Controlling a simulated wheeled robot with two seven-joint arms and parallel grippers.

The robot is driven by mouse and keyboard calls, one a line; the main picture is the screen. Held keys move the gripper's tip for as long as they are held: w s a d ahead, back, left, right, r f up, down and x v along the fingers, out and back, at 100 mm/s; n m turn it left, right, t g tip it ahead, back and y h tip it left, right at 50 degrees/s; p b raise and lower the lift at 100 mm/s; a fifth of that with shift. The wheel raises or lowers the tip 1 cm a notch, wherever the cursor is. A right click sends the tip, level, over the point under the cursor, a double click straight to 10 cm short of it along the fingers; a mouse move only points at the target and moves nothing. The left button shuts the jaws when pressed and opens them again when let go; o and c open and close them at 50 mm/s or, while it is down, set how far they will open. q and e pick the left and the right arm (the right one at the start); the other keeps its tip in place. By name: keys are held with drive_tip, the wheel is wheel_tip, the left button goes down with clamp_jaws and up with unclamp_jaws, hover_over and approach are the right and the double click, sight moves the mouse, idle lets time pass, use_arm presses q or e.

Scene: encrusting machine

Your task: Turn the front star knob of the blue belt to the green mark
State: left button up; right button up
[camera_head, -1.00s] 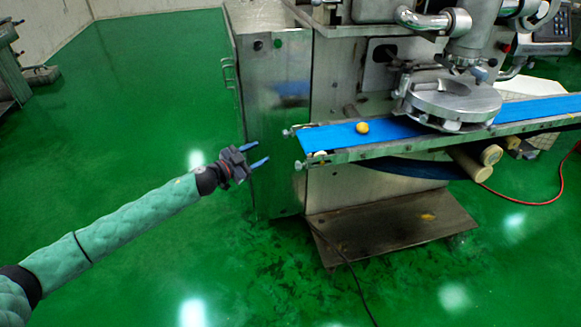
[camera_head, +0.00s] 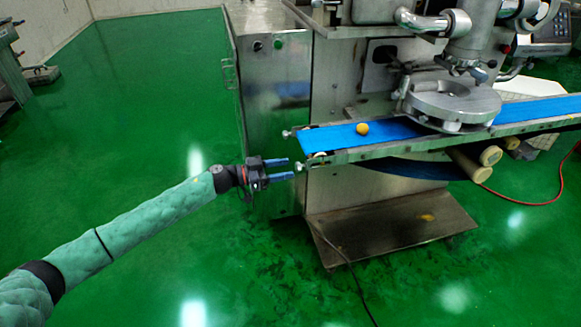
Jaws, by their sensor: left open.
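The blue belt (camera_head: 335,136) runs out to the left from the machine. Its front star knob (camera_head: 300,166) is a small metal knob at the belt end's near corner. A second small knob (camera_head: 287,134) sits at the far corner. My left gripper (camera_head: 291,168) is open, its two blue fingers pointing right, with their tips at the left side of the front knob. I cannot tell whether they touch it. The green mark cannot be made out. My right gripper is not in view.
A yellow ball (camera_head: 362,129) lies on the belt. The steel machine cabinet (camera_head: 270,110) stands behind my gripper, and a metal base plate (camera_head: 390,230) lies below the belt. The green floor at left is clear.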

sight(300, 166)
use_arm(q)
drive_tip(key=shift+x, duration=1.4)
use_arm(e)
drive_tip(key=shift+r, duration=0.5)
use_arm(q)
drive_tip(key=c, duration=1)
